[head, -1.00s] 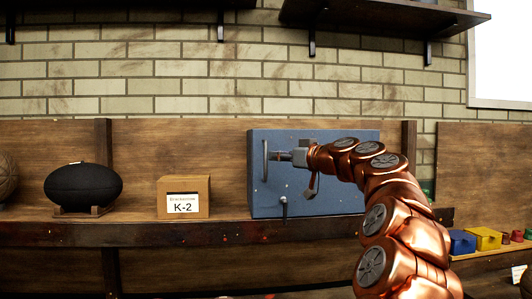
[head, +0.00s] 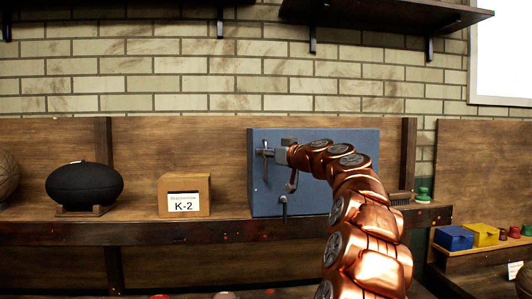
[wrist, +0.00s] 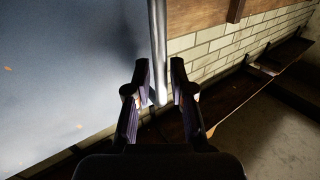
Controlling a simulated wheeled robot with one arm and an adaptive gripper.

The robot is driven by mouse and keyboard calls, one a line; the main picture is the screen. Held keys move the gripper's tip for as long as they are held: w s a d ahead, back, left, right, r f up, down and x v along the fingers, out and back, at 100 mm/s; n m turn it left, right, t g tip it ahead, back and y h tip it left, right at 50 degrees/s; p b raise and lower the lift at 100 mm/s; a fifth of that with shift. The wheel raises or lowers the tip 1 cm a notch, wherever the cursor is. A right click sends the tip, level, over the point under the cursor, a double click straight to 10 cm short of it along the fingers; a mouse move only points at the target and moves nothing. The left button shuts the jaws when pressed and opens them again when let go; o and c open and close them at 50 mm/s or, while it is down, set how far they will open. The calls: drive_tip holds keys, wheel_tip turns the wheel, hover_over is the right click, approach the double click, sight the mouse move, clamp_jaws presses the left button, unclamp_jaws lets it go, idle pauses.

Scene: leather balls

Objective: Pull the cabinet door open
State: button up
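The blue-grey cabinet (head: 340,185) stands on the wooden shelf in the head view, its door closed. Its vertical bar handle (head: 265,162) is at the left side of the front. My gripper (head: 272,153) is at the upper part of this handle. In the wrist view, the cabinet front (wrist: 70,70) fills the left, and the metal handle bar (wrist: 157,40) comes down between the two fingers of my gripper (wrist: 160,80). The fingers are open around the bar, with a narrow gap at least on the right. Contact on the left is unclear.
A cardboard box marked K-2 (head: 184,196) and a black oval ball on a stand (head: 84,187) are left of the cabinet on the shelf (head: 150,233). An upper shelf (head: 385,14) hangs above.

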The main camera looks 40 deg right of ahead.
clamp_jaws()
drive_tip(key=shift+s+a, duration=0.1)
idle(0.5)
